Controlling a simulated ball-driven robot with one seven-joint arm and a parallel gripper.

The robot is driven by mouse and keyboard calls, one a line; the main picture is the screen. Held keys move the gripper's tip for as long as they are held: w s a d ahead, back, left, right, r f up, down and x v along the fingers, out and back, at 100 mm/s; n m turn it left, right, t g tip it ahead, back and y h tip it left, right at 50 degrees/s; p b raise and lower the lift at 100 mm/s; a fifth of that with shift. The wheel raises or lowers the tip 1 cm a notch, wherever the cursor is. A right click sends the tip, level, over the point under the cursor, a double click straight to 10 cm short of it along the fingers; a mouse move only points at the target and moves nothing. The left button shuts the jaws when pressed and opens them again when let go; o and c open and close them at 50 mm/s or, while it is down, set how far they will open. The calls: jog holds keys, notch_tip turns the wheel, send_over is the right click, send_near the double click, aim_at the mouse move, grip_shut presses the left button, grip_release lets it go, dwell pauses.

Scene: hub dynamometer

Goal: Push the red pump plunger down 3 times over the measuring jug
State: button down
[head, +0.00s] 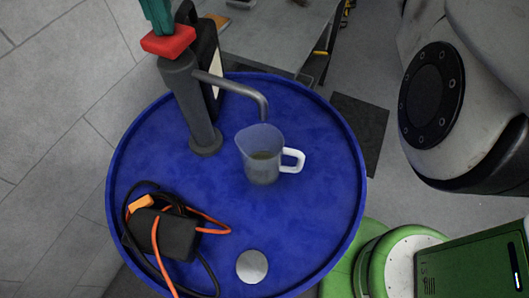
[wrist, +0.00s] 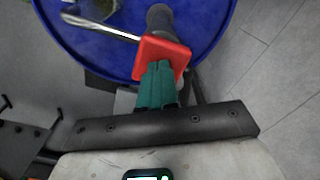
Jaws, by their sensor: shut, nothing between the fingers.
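The red pump plunger (head: 168,42) caps the grey pump body (head: 190,105), which stands upright on the blue drum top. Little or no rod shows between plunger and body. The metal spout (head: 238,88) curves out to the right, its end over the clear measuring jug (head: 261,158). The jug holds a little brownish liquid at its bottom. My gripper (head: 162,30) has teal fingers, closed together and empty, with tips at the plunger's top; contact looks likely. In the wrist view the fingertips (wrist: 158,66) overlap the red plunger (wrist: 162,50). The jug is partly cut off there.
The blue drum top (head: 320,190) has a raised rim. A black box (head: 165,232) with orange and black cables lies at front left, and a pale round disc (head: 252,266) at the front. A black upright object (head: 210,50) stands behind the pump. A grey bench (head: 275,35) is behind.

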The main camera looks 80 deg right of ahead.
jog(key=shift+r+p, duration=2.65)
jog(key=shift+r, duration=0.1)
jog(key=shift+f, duration=0.25)
jog(key=shift+f+b, duration=1.95)
jog(key=shift+f, duration=1.45)
jog(key=shift+r, duration=0.2)
jog(key=shift+r+p, duration=3.4)
jog(key=shift+p, duration=0.1)
notch_tip(320, 180, up, 6)
jog(key=p, duration=0.6)
